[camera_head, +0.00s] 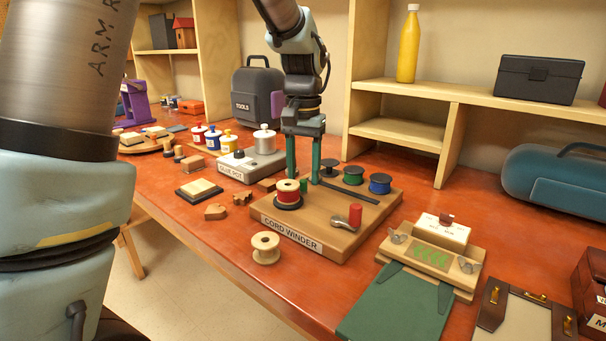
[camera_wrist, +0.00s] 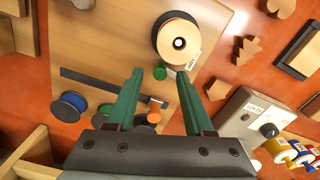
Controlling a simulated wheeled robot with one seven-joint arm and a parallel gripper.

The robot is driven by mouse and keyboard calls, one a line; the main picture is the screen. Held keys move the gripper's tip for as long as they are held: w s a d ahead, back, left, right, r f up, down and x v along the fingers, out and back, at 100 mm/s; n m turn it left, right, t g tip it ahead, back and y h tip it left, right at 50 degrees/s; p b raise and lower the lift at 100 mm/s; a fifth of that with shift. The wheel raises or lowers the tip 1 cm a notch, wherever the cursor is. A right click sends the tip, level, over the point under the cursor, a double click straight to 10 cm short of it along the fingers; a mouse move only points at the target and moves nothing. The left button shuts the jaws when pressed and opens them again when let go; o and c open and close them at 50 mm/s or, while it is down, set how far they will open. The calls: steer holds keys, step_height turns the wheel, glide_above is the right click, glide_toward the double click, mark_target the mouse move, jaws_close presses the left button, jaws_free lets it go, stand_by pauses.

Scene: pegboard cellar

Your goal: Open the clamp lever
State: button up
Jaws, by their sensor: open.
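The cord winder (camera_head: 300,243) is a wooden board with a red spool (camera_head: 288,192) at its left side and a crank with a red handle (camera_head: 355,213) at its front. In the wrist view the knob (camera_wrist: 160,72) shows between the fingertips (camera_wrist: 160,73), with visible gaps. I cannot tell its exact height against the tips.
Black, green (camera_head: 353,175) and blue (camera_head: 380,184) spools stand along the board's back, with a dark bar (camera_head: 349,192) before them. The glue pot (camera_head: 252,164) is to the left. An empty wooden spool (camera_head: 266,247) stands in front. A green-plated fixture (camera_head: 398,302) is to the right.

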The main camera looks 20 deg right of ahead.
steer(key=shift+f, duration=0.65)
jaws_close()
